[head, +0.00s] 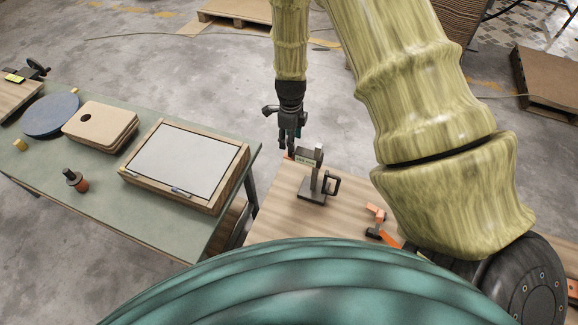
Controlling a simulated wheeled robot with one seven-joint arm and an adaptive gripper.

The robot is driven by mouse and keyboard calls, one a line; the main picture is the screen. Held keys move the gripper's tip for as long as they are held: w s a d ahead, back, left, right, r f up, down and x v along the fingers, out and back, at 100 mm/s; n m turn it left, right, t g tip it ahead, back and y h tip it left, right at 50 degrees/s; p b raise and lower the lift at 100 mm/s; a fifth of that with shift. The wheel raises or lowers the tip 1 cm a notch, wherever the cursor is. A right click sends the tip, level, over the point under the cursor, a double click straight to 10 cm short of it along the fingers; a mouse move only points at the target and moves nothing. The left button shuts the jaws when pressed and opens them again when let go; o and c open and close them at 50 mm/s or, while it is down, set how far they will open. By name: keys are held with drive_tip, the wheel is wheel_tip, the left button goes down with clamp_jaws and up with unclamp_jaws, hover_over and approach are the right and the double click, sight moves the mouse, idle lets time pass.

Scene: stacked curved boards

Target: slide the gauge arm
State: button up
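A grey upright fixture (317,178) with a flat base and a dark loop handle (333,186) stands on the light wooden table (276,213). It looks like the gauge, but which part is its sliding arm is too small to tell. My gripper (289,146) points down just behind and left of the fixture's top, near the table's far edge. The fingers are dark and small, and their opening is unclear. I cannot tell whether they touch the fixture.
An orange and black clamp-like tool (376,222) lies right of the fixture. The green table (120,222) at left holds a framed white board (184,160), tan boards (100,124), a blue disc (50,114) and a dark-topped bottle (76,181). Pallets lie on the floor behind.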

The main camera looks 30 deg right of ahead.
drive_tip(key=shift+r+p, duration=0.35)
drive_tip(key=shift+r, duration=2.55)
drive_tip(key=shift+a, duration=0.1)
